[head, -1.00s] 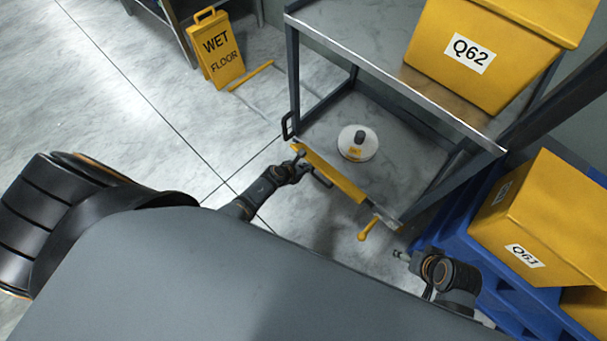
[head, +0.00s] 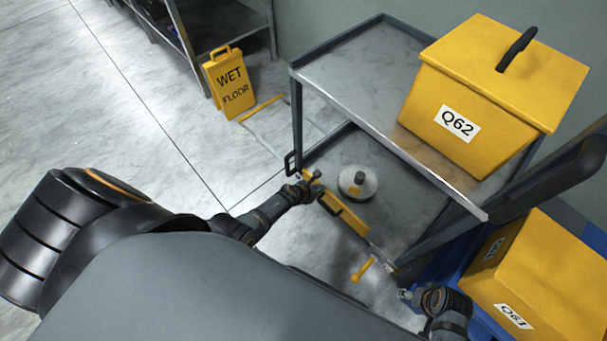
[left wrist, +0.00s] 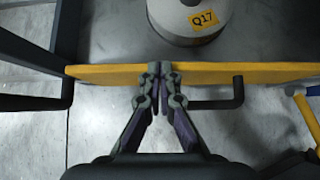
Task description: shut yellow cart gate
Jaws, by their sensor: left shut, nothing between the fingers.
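The yellow gate (head: 350,222) is a flat bar along the front of the grey cart's lower shelf (head: 330,152). It also spans the left wrist view (left wrist: 110,72), with a black handle (left wrist: 215,104) on its near side. My left gripper (head: 308,182) is at the gate's left part, near the cart's left front post. Its fingers (left wrist: 160,70) are closed together, empty, with the tips at the gate. Whether a gap remains between gate and post is unclear. My right gripper (head: 404,295) is low beside the cart's right front corner; its jaws are too small to read.
A white round container (head: 357,184) stands on the lower shelf behind the gate. A yellow lever (head: 362,270) sticks out near the gate's right end. Yellow box Q62 (head: 480,85) is on the top shelf, box Q61 (head: 530,275) at right. A wet-floor sign (head: 231,85) stands at left.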

